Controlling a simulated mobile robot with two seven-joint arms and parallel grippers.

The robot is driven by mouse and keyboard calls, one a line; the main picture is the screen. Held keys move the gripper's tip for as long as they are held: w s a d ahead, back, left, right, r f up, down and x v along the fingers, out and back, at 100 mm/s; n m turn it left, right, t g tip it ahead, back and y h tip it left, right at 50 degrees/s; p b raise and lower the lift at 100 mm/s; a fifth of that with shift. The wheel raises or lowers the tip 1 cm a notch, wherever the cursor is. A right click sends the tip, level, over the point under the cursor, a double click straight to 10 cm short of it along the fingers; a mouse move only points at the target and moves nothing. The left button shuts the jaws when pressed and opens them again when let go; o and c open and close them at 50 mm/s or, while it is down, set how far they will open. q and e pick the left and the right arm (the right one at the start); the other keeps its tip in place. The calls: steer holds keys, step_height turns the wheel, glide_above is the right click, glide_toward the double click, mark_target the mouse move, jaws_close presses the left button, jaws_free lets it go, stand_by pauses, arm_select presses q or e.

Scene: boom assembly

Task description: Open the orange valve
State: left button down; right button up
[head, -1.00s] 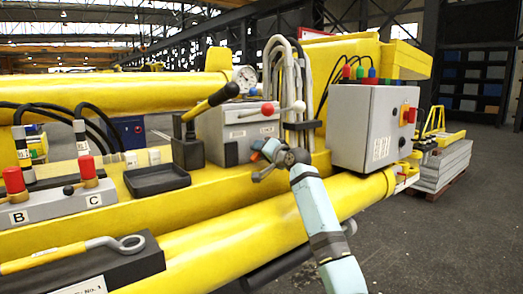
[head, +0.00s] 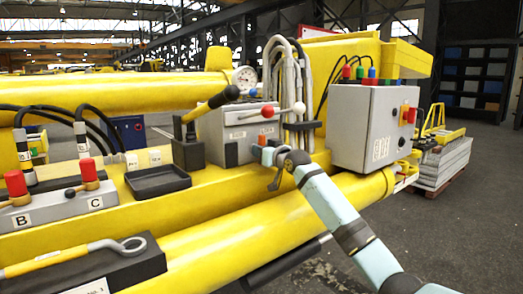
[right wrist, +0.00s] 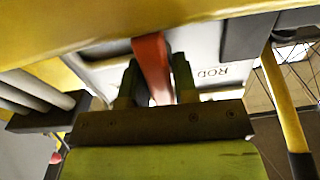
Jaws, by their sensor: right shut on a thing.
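The orange valve handle (right wrist: 152,70) shows in the right wrist view as a flat orange-red bar between my right gripper's two dark fingers. My right gripper (right wrist: 157,80) is shut on it, in front of a pale panel lettered "ROD". In the head view my right gripper (head: 268,157) is at the lower front of the grey valve box (head: 245,133). Only a small bit of orange (head: 256,152) shows there; the rest of the handle is hidden by the gripper. My left gripper is not in view.
Above the gripper, the grey box carries a lever with a red knob (head: 267,111) and a white knob. A grey control cabinet (head: 375,125) stands to the right. A black tray (head: 158,180) and a yellow-black lever (head: 215,102) are left. Yellow tubes run below.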

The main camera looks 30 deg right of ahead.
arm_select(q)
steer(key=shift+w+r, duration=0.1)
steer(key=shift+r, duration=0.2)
arm_select(e)
steer(key=shift+n, duration=0.3)
steer(key=o, duration=0.8)
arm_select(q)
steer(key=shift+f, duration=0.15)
arm_select(e)
steer(key=shift+s, duration=0.1)
steer(key=shift+s+d+f, duration=0.1)
steer(key=shift+s, duration=0.25)
arm_select(q)
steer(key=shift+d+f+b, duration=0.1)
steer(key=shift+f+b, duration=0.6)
steer(key=shift+b, duration=0.3)
arm_select(e)
steer(key=s, duration=1.3)
steer(key=shift+d, duration=0.45)
